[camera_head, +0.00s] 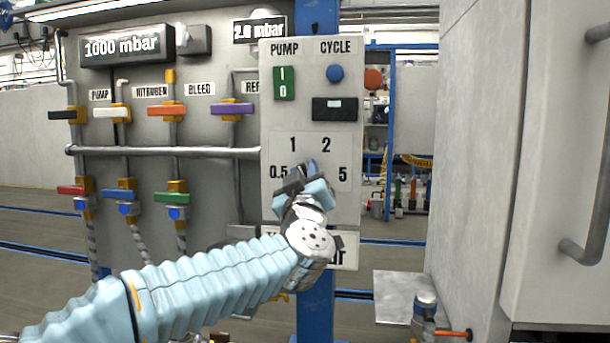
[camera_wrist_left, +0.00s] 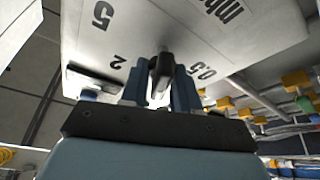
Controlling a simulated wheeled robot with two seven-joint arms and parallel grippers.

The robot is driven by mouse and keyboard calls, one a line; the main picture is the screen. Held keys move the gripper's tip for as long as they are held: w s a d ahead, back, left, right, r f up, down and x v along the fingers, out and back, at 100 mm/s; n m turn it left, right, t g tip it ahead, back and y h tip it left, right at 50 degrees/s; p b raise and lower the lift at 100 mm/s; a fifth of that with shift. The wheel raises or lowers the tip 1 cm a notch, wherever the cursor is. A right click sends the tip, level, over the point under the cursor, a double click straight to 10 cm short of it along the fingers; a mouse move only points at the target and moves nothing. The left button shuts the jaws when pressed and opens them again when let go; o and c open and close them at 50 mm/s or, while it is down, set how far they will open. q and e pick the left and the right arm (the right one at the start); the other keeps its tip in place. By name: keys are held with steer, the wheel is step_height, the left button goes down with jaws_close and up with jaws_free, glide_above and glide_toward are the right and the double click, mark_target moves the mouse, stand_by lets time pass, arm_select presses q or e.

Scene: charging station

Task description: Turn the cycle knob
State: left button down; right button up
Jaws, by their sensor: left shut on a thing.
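The grey control panel (camera_head: 350,100) stands in front of me, with a dial face marked 0.5, 1, 2 and 5. My left gripper (camera_head: 308,175) is at the middle of this dial in the head view and hides most of its centre. In the left wrist view, a dark knob (camera_wrist_left: 160,66) stands out from the panel between the two blue fingers of my left gripper (camera_wrist_left: 163,82). The fingers are shut on it. The CYCLE label sits higher, over a round blue button (camera_head: 335,73). My right gripper is not in view.
A green PUMP switch (camera_head: 284,83) and a small dark display (camera_head: 335,109) are above the dial. Rows of coloured valves (camera_head: 166,110) and pipes fill the left. A large grey cabinet (camera_head: 480,150) stands close on the right. A metal fitting (camera_head: 426,305) is below.

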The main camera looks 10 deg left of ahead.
arm_select(q)
steer(key=shift+n+y, duration=0.4)
steer(key=shift+n, duration=0.3)
steer(key=c, duration=1.1)
jaws_free()
steer(key=b+v, duration=0.3)
steer(key=v, duration=1.1)
steer(key=shift+r, duration=0.1)
